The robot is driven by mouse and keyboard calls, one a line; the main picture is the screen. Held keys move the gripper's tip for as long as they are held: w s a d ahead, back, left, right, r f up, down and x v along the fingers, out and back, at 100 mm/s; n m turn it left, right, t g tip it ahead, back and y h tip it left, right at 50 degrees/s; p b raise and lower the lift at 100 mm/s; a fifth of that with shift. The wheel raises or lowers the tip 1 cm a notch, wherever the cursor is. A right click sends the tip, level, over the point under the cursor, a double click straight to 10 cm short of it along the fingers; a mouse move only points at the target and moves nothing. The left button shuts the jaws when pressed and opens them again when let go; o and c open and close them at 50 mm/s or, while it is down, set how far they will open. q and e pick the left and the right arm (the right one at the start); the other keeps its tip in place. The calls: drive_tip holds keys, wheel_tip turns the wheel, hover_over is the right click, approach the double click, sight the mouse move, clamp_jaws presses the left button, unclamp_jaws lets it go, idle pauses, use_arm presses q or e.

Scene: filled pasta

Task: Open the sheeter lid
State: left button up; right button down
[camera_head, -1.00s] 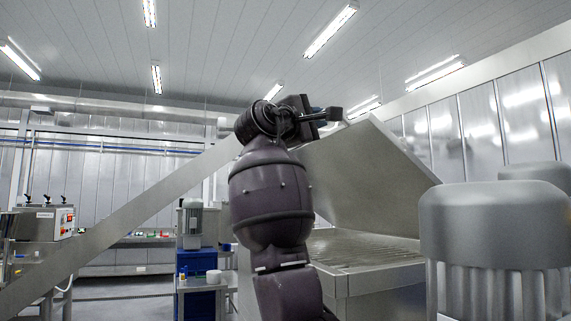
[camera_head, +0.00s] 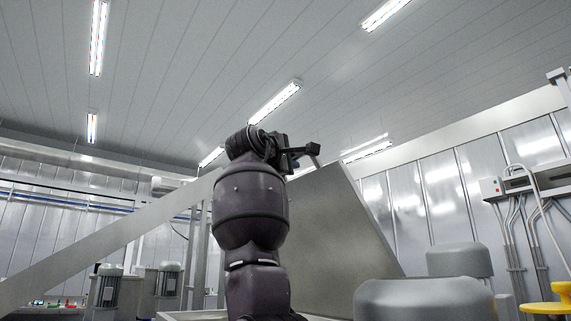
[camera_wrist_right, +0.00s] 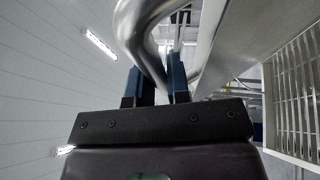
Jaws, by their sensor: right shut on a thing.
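The sheeter lid (camera_head: 335,222) is a large grey metal panel, raised and standing steeply tilted to the right of my arm in the head view. My right gripper (camera_head: 312,149) is at the lid's upper edge. In the right wrist view, the fingers of my right gripper (camera_wrist_right: 158,84) are shut on a bent, shiny metal tube, the lid handle (camera_wrist_right: 138,32). The lid's side (camera_wrist_right: 215,45) runs along the right there. The lid's lower edge is mostly out of frame or hidden. My left gripper is not in view.
A pale metal bar (camera_head: 110,240) slants up from the lower left toward my arm. Rounded grey covers (camera_head: 425,298) stand at the lower right, near a yellow object (camera_head: 550,304). Motor-like units (camera_head: 168,284) stand at the lower left. The space above the lid looks clear.

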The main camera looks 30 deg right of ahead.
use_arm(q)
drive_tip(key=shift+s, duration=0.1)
use_arm(e)
drive_tip(key=shift+s+d, duration=0.1)
drive_tip(key=c, duration=1.4)
unclamp_jaws()
drive_tip(key=o, duration=0.3)
drive_tip(key=shift+s+d, duration=0.1)
drive_tip(key=shift+s, duration=0.15)
drive_tip(key=shift+w, duration=0.2)
use_arm(q)
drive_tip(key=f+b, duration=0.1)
drive_tip(key=b, duration=0.2)
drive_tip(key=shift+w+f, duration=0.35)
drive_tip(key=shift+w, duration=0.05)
use_arm(e)
drive_tip(key=v, duration=1.1)
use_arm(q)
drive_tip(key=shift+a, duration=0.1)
use_arm(e)
drive_tip(key=shift+s, duration=0.1)
